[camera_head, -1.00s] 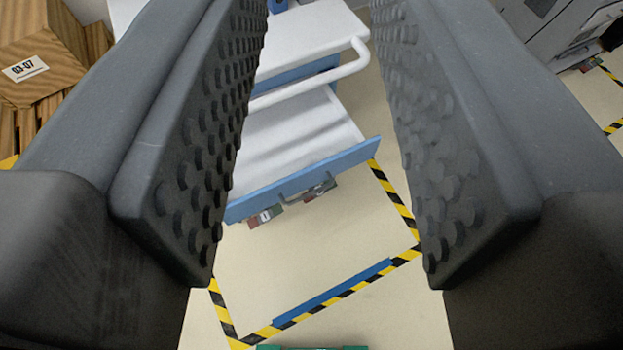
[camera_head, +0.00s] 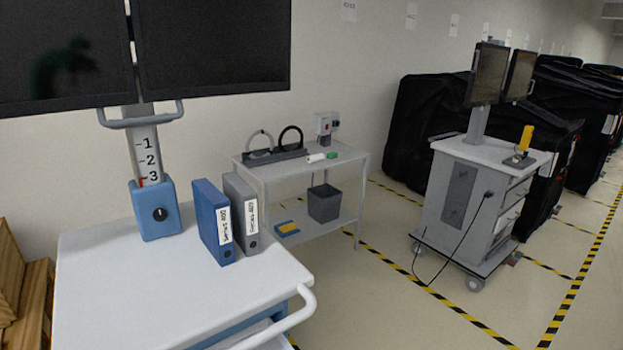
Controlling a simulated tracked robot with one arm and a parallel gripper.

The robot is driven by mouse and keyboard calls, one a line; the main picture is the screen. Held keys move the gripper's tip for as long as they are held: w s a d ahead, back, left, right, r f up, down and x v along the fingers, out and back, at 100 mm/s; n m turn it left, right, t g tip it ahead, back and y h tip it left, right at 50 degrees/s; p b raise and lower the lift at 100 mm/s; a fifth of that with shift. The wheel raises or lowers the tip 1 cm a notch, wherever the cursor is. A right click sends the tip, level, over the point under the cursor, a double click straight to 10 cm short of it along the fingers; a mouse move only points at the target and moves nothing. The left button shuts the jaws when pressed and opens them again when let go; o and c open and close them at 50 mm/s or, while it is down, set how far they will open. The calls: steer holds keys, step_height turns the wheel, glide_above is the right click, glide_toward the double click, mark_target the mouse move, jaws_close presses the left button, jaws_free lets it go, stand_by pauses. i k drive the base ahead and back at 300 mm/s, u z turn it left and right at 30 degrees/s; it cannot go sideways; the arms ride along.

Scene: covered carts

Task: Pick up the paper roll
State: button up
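A small white object (camera_head: 316,157), perhaps the paper roll, lies on the top of a grey side table (camera_head: 262,172) against the wall. It is too small to tell for sure. A small green object (camera_head: 332,155) lies just to its right. No other paper roll shows.
A white-topped cart (camera_head: 130,275) stands close in front, bearing blue (camera_head: 209,222) and grey (camera_head: 243,215) binders and monitors. A black bin (camera_head: 324,203) stands on the table's lower shelf. A grey cart (camera_head: 462,200) stands at right. Taped floor lies between.

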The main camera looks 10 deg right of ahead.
mark_target(317, 158)
steer(key=z, duration=0.05)
steer(key=k, duration=0.65)
steer(key=z, duration=0.1)
steer(key=i, duration=1.15)
steer(key=z, duration=0.65)
steer(key=i, duration=1.5)
steer(key=z, duration=0.65)
steer(key=i, duration=1.25)
steer(key=u, duration=1.3)
steer(key=i, duration=1.4)
steer(key=u, duration=0.4)
steer(key=i, duration=0.7)
steer(key=u, duration=0.05)
